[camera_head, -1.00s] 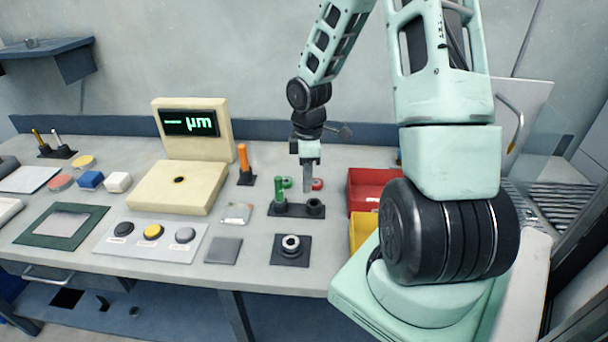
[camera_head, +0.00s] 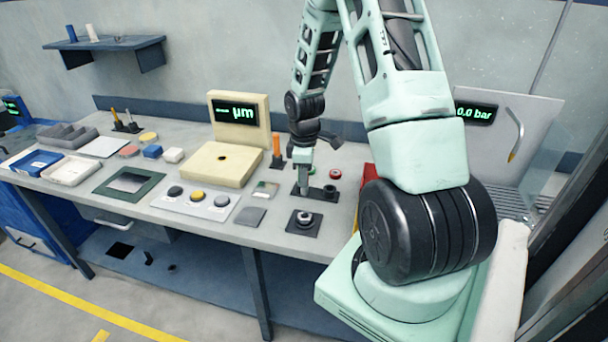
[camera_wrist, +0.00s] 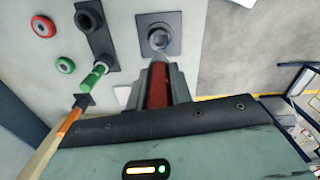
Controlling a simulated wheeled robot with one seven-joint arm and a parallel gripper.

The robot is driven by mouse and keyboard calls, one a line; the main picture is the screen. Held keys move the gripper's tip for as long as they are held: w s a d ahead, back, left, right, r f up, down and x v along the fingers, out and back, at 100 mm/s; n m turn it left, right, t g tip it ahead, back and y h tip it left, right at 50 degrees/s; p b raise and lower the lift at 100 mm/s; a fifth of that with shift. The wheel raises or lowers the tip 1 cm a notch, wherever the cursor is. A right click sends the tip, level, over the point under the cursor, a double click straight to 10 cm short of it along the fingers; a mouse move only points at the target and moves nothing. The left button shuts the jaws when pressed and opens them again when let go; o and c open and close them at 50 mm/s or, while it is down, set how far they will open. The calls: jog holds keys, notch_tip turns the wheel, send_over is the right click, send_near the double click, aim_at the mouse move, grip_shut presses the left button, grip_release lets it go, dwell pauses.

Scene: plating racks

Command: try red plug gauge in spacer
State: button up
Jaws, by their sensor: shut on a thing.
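My gripper (camera_head: 304,186) is shut on the red plug gauge (camera_wrist: 158,88), which shows between the fingers in the wrist view. In the head view the gauge cannot be made out. The spacer (camera_wrist: 159,39) is a small metal ring on a dark square pad; it also shows in the head view (camera_head: 304,218), in front of my gripper. In the wrist view the gauge points toward the spacer. I cannot tell the gap between them. The dark gauge stand (camera_wrist: 103,42) holds the green plug gauge (camera_wrist: 93,80) and has an empty socket.
A red ring (camera_wrist: 43,26) and a green ring (camera_wrist: 65,65) lie behind the stand. An orange-handled tool (camera_head: 276,147) stands upright nearby. The cream gauge display (camera_head: 240,120) and a button panel (camera_head: 196,203) are to the left. A red bin (camera_head: 369,178) is at the right.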

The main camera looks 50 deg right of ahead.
aim_at(304, 193)
jog(key=shift+f+b, duration=2.8)
jog(key=shift+f, duration=1.4)
jog(key=shift+f+b, duration=0.95)
jog(key=shift+f, duration=0.6)
jog(key=shift+r+p, duration=3.4)
jog(key=shift+r, duration=0.45)
